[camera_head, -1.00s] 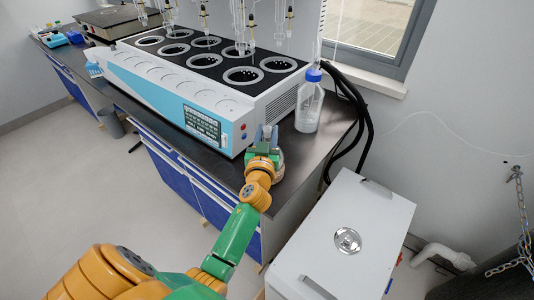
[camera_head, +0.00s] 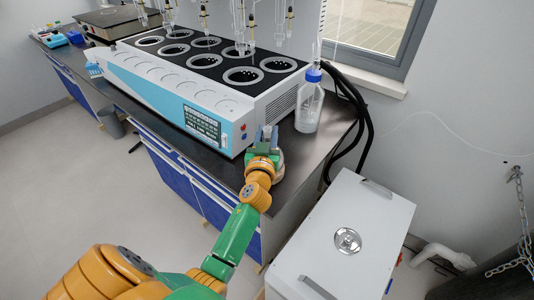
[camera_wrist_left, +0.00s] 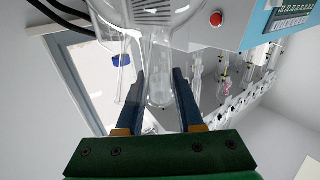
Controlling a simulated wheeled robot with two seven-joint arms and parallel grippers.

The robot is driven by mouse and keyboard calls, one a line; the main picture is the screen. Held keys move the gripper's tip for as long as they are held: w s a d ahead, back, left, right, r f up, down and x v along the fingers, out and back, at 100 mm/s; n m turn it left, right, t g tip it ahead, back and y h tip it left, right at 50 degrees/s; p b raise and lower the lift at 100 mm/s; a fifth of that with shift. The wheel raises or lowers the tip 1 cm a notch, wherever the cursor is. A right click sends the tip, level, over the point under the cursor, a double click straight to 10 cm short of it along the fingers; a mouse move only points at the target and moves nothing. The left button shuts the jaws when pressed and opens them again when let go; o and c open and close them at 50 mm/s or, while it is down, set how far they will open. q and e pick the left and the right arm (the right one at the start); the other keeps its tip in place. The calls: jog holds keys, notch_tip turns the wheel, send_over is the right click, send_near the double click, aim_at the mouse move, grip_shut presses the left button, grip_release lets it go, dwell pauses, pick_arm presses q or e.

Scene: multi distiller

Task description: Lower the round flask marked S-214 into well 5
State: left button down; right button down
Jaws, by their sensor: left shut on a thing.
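The clear glass flask shows in the left wrist view, its neck (camera_wrist_left: 160,80) between my fingers and its wider body at the top edge. No S-214 mark is legible. My left gripper (camera_wrist_left: 160,98) is shut on the neck. In the head view my left gripper (camera_head: 266,136) is at the bench's front edge, right of the distiller's control panel; it and the wrist mostly hide the flask. The multi distiller (camera_head: 248,107) has two rows of round dark wells with pale rings in its top. Well numbers are not legible. My right gripper is not in view.
A clear bottle with a blue cap (camera_head: 309,107) stands on the bench right of the distiller. Glassware (camera_head: 250,30) hangs above the wells. Black hoses (camera_head: 362,115) run down behind the bottle. A white box (camera_head: 343,275) stands on the floor to the right.

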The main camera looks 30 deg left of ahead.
pick_arm(q)
jog(key=shift+r, duration=0.1)
dwell(0.5)
notch_tip(320, 180, up, 3)
jog(key=p, duration=0.2)
jog(key=shift+p, duration=0.35)
